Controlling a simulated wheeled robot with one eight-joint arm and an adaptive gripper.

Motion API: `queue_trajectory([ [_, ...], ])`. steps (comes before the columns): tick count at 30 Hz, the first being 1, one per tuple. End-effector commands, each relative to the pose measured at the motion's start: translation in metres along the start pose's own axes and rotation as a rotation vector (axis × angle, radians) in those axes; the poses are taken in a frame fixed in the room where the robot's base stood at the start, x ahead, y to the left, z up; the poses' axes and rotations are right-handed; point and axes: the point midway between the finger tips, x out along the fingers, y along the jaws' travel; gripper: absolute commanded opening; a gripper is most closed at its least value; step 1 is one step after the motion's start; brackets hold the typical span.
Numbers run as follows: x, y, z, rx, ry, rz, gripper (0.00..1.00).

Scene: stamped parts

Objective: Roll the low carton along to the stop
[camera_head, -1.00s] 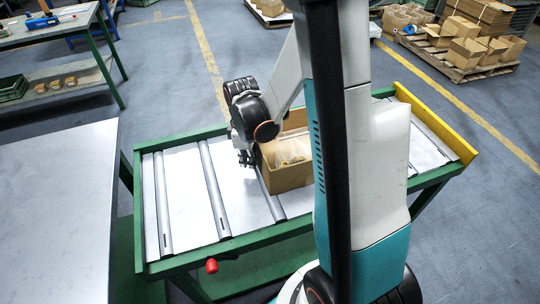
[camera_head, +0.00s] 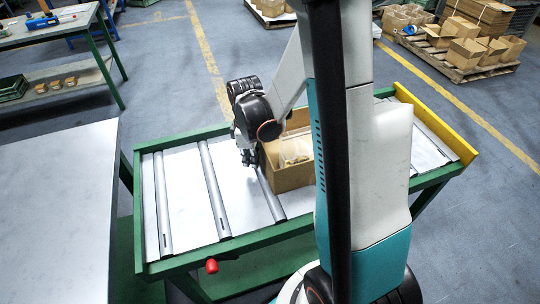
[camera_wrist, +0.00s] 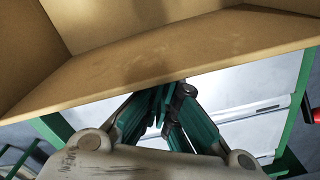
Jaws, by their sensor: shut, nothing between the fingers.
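The low carton (camera_head: 290,176) is an open brown cardboard box standing on the roller table, partly hidden behind my arm in the head view. Small items and clear wrapping show inside it. In the wrist view its near wall (camera_wrist: 150,62) fills the upper part. My gripper (camera_head: 248,158) is at the carton's left side, fingers pointing down. In the wrist view the fingers (camera_wrist: 168,90) are closed together, empty, right against or very close to the carton wall; contact cannot be told for sure. The yellow end board (camera_head: 437,122), likely the stop, stands at the table's right end.
The roller table has a green frame (camera_head: 195,260) and several grey rollers (camera_head: 214,190). A red knob (camera_head: 212,265) sticks out at its front. A grey-topped table (camera_head: 60,210) stands at left. The rollers left of the carton are bare.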

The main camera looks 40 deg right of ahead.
Motion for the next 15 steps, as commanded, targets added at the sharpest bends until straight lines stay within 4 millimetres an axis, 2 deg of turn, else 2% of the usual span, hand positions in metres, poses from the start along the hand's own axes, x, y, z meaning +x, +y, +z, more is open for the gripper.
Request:
queue_trajectory([
  [8, 0.0, 0.001, 0.002, 0.0, 0.0, 0.0, 0.0],
  [15, 0.0, 0.008, 0.013, 0.002, 0.0, 0.0, 0.0],
])
